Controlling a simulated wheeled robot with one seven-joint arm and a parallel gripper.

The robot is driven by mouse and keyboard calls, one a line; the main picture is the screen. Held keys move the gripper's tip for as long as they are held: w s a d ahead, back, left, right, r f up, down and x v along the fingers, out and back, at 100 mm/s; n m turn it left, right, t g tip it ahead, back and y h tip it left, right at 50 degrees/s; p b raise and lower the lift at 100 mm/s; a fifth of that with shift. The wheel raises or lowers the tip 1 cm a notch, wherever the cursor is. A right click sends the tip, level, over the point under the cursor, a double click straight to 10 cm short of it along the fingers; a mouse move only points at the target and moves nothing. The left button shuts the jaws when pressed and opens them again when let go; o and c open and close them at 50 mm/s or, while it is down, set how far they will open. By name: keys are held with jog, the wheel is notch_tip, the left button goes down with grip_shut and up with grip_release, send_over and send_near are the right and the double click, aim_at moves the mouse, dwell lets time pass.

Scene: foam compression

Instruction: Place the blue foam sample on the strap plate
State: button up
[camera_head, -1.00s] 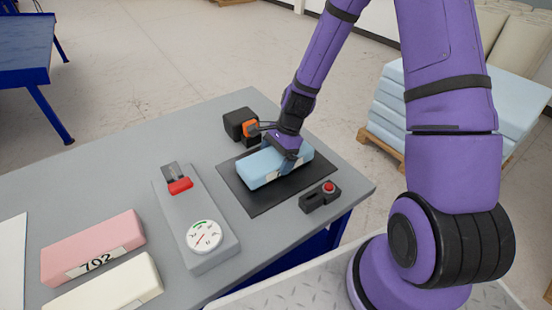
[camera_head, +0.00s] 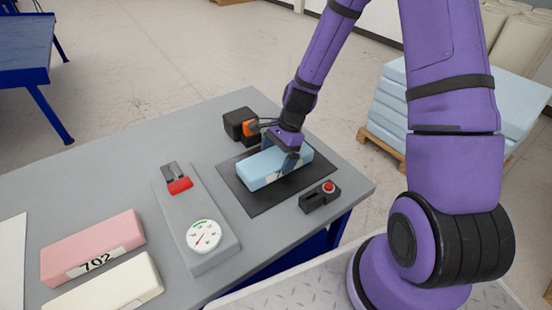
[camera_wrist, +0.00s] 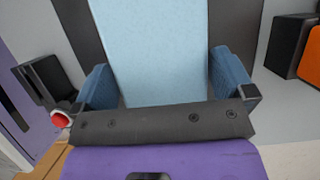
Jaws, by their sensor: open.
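The blue foam sample (camera_head: 268,168) is a light blue block with a partly hidden label. It lies flat on a dark plate (camera_head: 253,205), which looks like the strap plate, near the table's right corner. My gripper (camera_head: 291,161) is open above the block's right part, with its fingers on either side. In the wrist view, the blue foam (camera_wrist: 150,45) lies between the two blue-grey fingers, with a narrow gap visible on each side. The finger tips and the block's near end are partly hidden.
A black box with an orange part (camera_head: 240,124) stands behind the plate. A small black device with a red button (camera_head: 320,196) sits in front. A grey gauge unit (camera_head: 200,225), a pink block (camera_head: 93,245) and a cream block (camera_head: 110,288) stand left.

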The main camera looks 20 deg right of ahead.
jog(key=s+v, duration=0.1)
jog(key=v, duration=0.9)
jog(key=s+r+n+t+h, duration=0.15)
jog(key=s+r+n, duration=0.25)
jog(key=r, duration=0.5)
jog(key=s+r+n+t+h, duration=0.1)
jog(key=s+r+n+h, duration=0.2)
jog(key=r, duration=0.5)
jog(key=s+d+r+n+t, duration=0.1)
jog(key=s+r+n, duration=0.3)
jog(key=s, duration=0.3)
jog(key=s+d+r+n+t, duration=0.1)
jog(key=s+r+n+t, duration=0.1)
jog(key=s+r+n, duration=0.2)
jog(key=s+r, duration=0.2)
jog(key=s, duration=0.2)
jog(key=shift+d+n, duration=0.25)
jog(key=shift+n, duration=0.15)
jog(key=shift+w+a+t, duration=0.1)
jog(key=shift+t, duration=0.15)
